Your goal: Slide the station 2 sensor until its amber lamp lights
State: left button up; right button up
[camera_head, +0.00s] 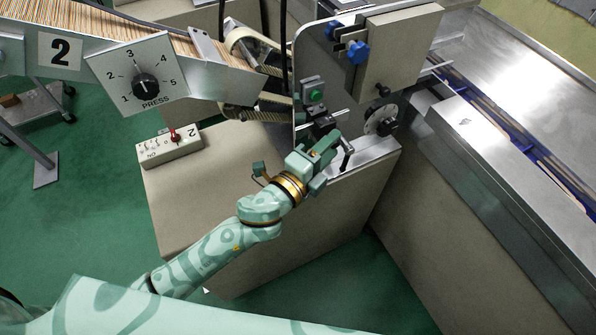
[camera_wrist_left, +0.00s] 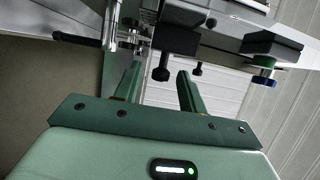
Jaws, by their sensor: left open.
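A small grey box with a green light or button (camera_head: 314,96) is fixed to the upright metal plate. Dark fittings on a short rail (camera_head: 322,125) sit just below it; I cannot tell for certain which part is the sensor, and no lit amber lamp can be made out. My left gripper (camera_head: 328,152) is open just below these fittings. In the left wrist view its two fingers (camera_wrist_left: 160,88) are apart, with a black knob (camera_wrist_left: 160,73) beyond and between the tips; contact cannot be told. My right gripper is out of view.
A PRESS dial (camera_head: 145,84) and a switch box with a red toggle (camera_head: 170,146) are to the left. A black handwheel (camera_head: 381,121) and a crank stand close right of the gripper. Blue knobs (camera_head: 357,52) are above. A metal conveyor bed (camera_head: 520,185) runs at right.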

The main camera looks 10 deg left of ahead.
pick_arm(q)
jog(key=v, duration=1.2)
jog(key=shift+s+a, duration=0.15)
jog(key=shift+s, duration=0.05)
